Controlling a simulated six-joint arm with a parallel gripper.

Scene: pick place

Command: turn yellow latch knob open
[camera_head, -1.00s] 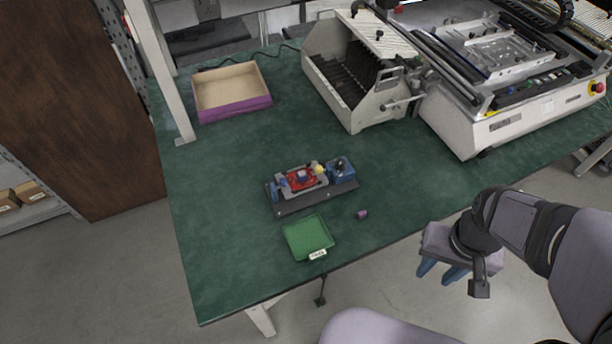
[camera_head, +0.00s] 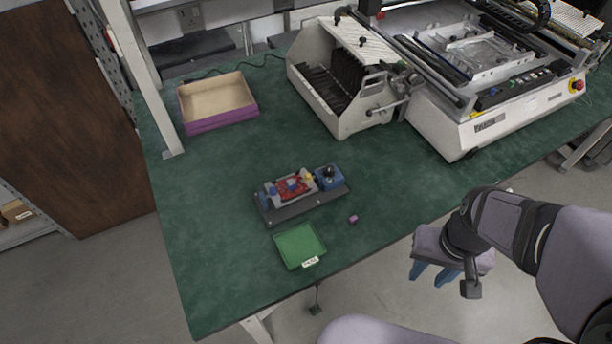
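A small fixture (camera_head: 309,206) with a dark base plate lies on the green table. It carries a red part (camera_head: 291,187) in a grey holder and a blue block (camera_head: 329,177) with a black knob on its right. The yellow latch knob (camera_head: 309,176) is a small spot between the red part and the blue block; its turn position is too small to tell. My gripper (camera_head: 433,272), with blue fingers, hangs past the table's front edge at the right, well away from the fixture. Its fingers point down and look apart, with nothing seen between them.
A green tray (camera_head: 322,249) with a white label lies in front of the fixture. A small purple piece (camera_head: 353,219) lies to its right. A purple-sided open box (camera_head: 220,121) is at the back left. Large white machines (camera_head: 478,131) fill the back right. The table (camera_head: 215,240) is clear at left.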

